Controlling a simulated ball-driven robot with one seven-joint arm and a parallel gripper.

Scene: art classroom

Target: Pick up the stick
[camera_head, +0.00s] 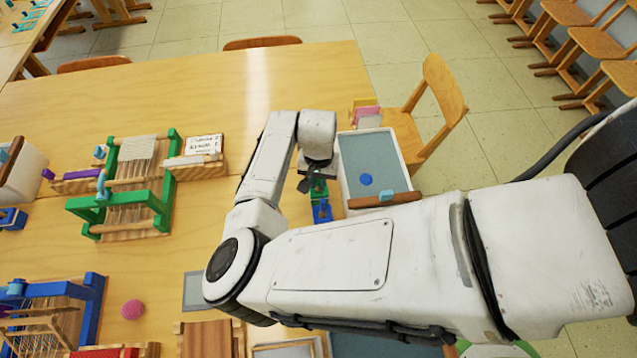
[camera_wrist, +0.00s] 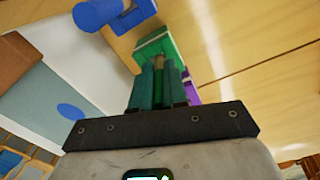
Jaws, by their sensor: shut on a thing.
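My gripper (camera_wrist: 160,88) is shut, with its two dark green fingers close together. A small tan-brown piece, which looks like the end of the stick (camera_wrist: 159,63), shows between the fingertips. Most of it is hidden by the fingers. A green block (camera_wrist: 158,42) is just beyond the fingertips, and I cannot tell whether it touches the stick. In the head view my gripper (camera_head: 317,180) points down at the table, left of the tray, and the stick cannot be made out there.
A white-rimmed tray (camera_head: 347,182) with a grey-blue inside stands right of my gripper. A blue piece (camera_head: 322,211) lies close by. A green loom (camera_head: 160,205) and a pink ball (camera_head: 132,309) are to the left. The table's far middle (camera_head: 220,95) is clear.

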